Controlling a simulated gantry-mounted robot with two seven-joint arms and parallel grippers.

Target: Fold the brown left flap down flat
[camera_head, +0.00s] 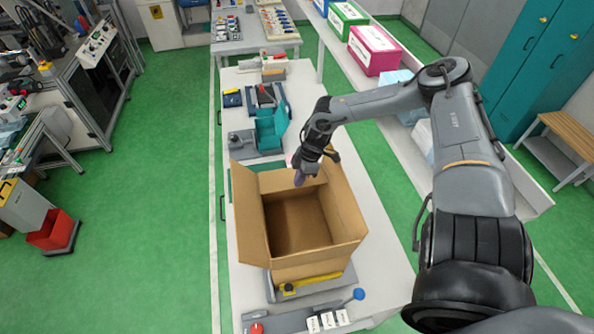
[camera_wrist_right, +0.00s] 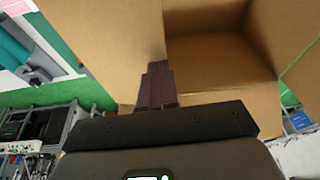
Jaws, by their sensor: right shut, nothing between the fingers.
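An open brown cardboard box (camera_head: 290,222) stands on the white bench, empty inside. Its brown left flap (camera_head: 251,215) stands up along the left side, leaning outward. The right flap (camera_head: 345,205) is also raised. My right gripper (camera_head: 299,179) is over the far side of the box, to the right of the left flap, its fingers pointing down. In the right wrist view, the shut fingers (camera_wrist_right: 157,82) are empty and overlap a cardboard panel, with the box interior (camera_wrist_right: 220,52) beside them. I cannot tell whether they touch the cardboard. My left gripper is not in view.
A teal fixture (camera_head: 271,128) stands behind the box on the bench. A tool with a yellow bar (camera_head: 312,282) and a blue-knobbed lever (camera_head: 358,294) lie at the near end. A pink box (camera_head: 374,50) is on the far right shelf.

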